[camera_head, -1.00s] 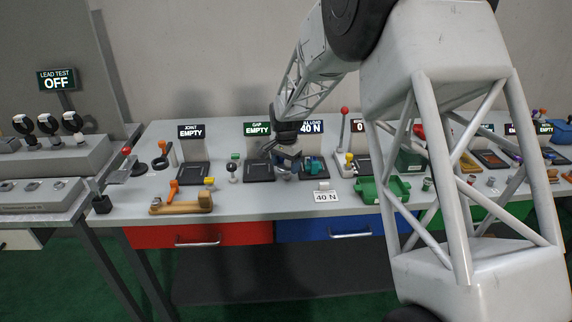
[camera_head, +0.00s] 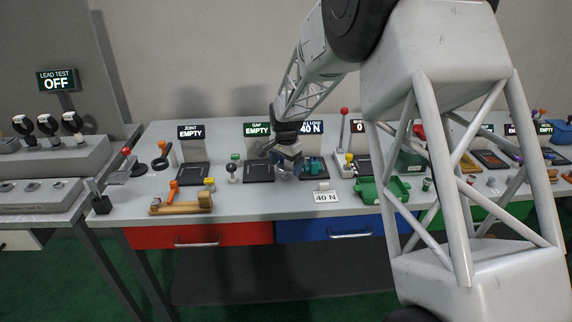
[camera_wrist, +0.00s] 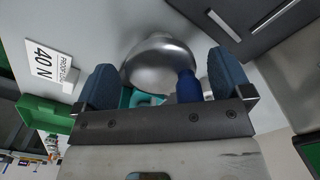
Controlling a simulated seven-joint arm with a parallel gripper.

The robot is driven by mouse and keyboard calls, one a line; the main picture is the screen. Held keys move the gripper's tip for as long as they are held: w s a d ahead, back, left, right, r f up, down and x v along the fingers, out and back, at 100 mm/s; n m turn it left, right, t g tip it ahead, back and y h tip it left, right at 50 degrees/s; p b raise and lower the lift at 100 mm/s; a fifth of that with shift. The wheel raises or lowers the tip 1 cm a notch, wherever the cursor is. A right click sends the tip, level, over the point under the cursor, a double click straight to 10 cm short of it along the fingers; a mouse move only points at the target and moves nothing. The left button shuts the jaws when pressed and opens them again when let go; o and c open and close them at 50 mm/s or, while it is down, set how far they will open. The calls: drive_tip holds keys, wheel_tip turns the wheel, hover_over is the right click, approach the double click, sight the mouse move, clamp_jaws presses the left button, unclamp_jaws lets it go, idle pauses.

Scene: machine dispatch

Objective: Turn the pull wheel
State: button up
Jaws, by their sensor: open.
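The pull wheel (camera_wrist: 158,66) looks like a rounded, shiny silver body with a short blue peg (camera_wrist: 188,86) at its lower right in the wrist view. My gripper (camera_wrist: 161,64) is open, with one blue finger on each side of the silver body. Gaps show between the fingers and the silver body; I cannot tell whether the right finger touches the peg. In the head view my gripper (camera_head: 288,167) is low over the bench and mostly hides the wheel. A teal part (camera_wrist: 140,97) shows just behind the wheel; in the head view it sits on a dark pad (camera_head: 314,170).
The load display (camera_head: 312,128) reads 40 N. A white 40 N card (camera_head: 326,197) lies in front. A dark empty pad (camera_head: 259,172) is close on the left. A red-knobbed lever (camera_head: 343,130) and a green tray (camera_head: 370,192) stand to the right.

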sight(286, 166)
drive_tip(key=shift+r, duration=0.1)
drive_tip(key=shift+r, duration=3.8)
drive_tip(key=shift+s+d+r, duration=0.1)
drive_tip(key=shift+s+r, duration=0.15)
drive_tip(key=s+d+r+n+t, duration=0.15)
drive_tip(key=s+d+r, duration=0.35)
drive_tip(key=s, duration=0.7)
drive_tip(key=s+d+r+n, duration=0.25)
drive_tip(key=s+r, duration=0.45)
drive_tip(key=s, duration=0.6)
drive_tip(key=s+d+f+n, duration=0.1)
drive_tip(key=s+n, duration=0.1)
drive_tip(key=s, duration=1)
drive_tip(key=s+d+f+n+t, duration=0.1)
drive_tip(key=s+d+n, duration=0.1)
drive_tip(key=s, duration=1.1)
drive_tip(key=shift+s+d+f+n, duration=0.15)
drive_tip(key=shift+d+f+n, duration=0.15)
drive_tip(key=shift+n, duration=0.1)
